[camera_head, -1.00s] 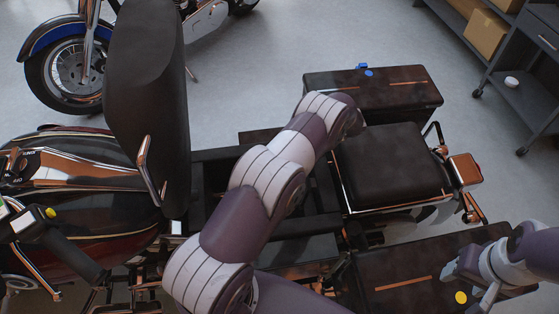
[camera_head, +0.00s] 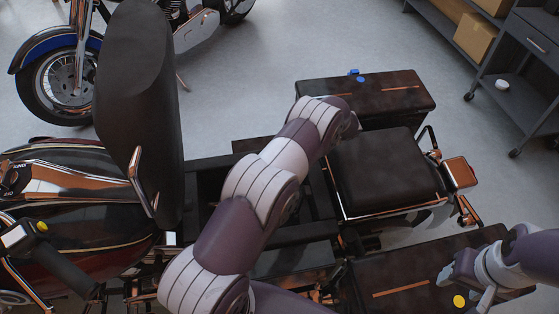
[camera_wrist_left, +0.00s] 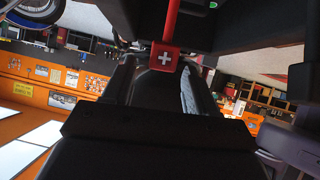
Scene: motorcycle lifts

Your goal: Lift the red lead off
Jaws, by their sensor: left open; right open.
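In the left wrist view a red lead (camera_wrist_left: 171,20) runs down to a red end piece (camera_wrist_left: 165,58) with a white plus sign. It sits ahead of my left gripper (camera_wrist_left: 160,88), whose dark jaws look open and apart; contact with the lead cannot be told. In the head view my left arm reaches across the open frame of the motorcycle (camera_head: 75,200), and its own links hide the left gripper and the lead. My right gripper (camera_head: 464,285) is open above the near side case (camera_head: 385,275), by a yellow round piece (camera_head: 459,301).
The black seat (camera_head: 140,120) stands tipped up left of my left arm. A rear seat pad (camera_head: 385,172) and a far case (camera_head: 385,98) with a blue piece (camera_head: 356,75) lie to the right. A shelf cart (camera_head: 520,85) stands at upper right.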

